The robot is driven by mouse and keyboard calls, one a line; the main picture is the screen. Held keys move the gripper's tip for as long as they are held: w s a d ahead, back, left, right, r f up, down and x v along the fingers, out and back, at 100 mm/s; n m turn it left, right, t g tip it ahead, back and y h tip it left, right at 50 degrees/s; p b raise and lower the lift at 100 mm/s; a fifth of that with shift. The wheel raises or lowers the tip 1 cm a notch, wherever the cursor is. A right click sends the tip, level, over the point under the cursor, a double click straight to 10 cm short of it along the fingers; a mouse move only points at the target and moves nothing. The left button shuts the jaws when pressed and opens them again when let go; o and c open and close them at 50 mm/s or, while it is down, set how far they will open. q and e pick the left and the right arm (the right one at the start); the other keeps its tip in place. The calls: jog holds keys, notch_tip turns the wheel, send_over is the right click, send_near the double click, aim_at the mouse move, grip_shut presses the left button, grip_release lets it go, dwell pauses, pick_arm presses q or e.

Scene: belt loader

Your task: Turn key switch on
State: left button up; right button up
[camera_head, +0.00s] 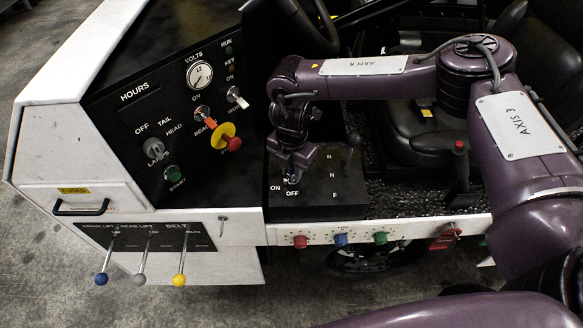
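The key switch (238,99) is a small silver piece on the black dashboard panel, under the labels KEY and ON. My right gripper (291,177) reaches in from the right and points down over the black box beside the panel. Its fingertips are at a small switch marked ON and OFF on that box, to the right of and below the key switch. The fingers are small and dark here, so I cannot tell whether they are open, shut or touching that switch. My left gripper is not in view.
The panel (165,110) also has a volts gauge (200,74), a red knob with a yellow disc (229,138) and a green start button (174,173). Several coloured levers stand below. A shift lever (352,140) rises beside my gripper, with the seat (413,125) behind.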

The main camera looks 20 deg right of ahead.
grip_shut()
jog(key=m+p, duration=0.1)
jog(key=m, duration=0.3)
jog(key=shift+r+p, duration=0.1)
jog(key=shift+p, duration=0.25)
jog(key=shift+w+m, duration=0.1)
jog(key=shift+m, duration=0.4)
jog(key=shift+o, duration=1.8)
grip_release()
